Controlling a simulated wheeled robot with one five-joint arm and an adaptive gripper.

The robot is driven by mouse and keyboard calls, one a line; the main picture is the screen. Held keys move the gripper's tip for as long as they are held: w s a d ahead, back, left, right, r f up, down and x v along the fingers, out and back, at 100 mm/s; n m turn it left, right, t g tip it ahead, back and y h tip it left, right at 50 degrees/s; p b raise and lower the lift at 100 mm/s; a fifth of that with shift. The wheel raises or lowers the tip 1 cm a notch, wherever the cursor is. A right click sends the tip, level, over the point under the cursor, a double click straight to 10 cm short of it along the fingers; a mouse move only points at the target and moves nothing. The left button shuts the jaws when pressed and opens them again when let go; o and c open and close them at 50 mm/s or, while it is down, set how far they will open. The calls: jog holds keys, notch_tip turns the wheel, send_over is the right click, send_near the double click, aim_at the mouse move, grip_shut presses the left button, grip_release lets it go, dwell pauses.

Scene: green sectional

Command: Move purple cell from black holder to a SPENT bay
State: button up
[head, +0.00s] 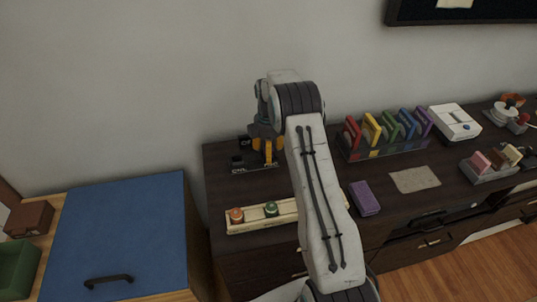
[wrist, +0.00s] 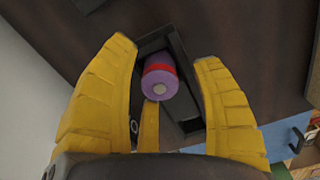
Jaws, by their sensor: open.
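The purple cell (wrist: 160,80) has a red band and a pale round end. In the wrist view it lies in the black holder (wrist: 187,126), between my gripper's spread yellow fingers. My gripper (wrist: 165,55) is open around it; I cannot tell whether any finger touches it. In the head view my gripper (head: 267,150) is over the black holder (head: 240,168) at the dark cabinet's back left; the cell is hidden there. A pale wooden rack (head: 243,227) in front holds an orange cell (head: 236,215) and a green cell (head: 271,209). Its markings are too small to read.
My arm hides part of the rack's right side. A purple box (head: 364,198) and a beige mat (head: 415,179) lie to the right. A blue-topped cabinet (head: 120,235) is at left, and the wall is close behind.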

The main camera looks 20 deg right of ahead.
jog(key=shift+f, duration=0.1)
grip_shut()
dwell(0.7)
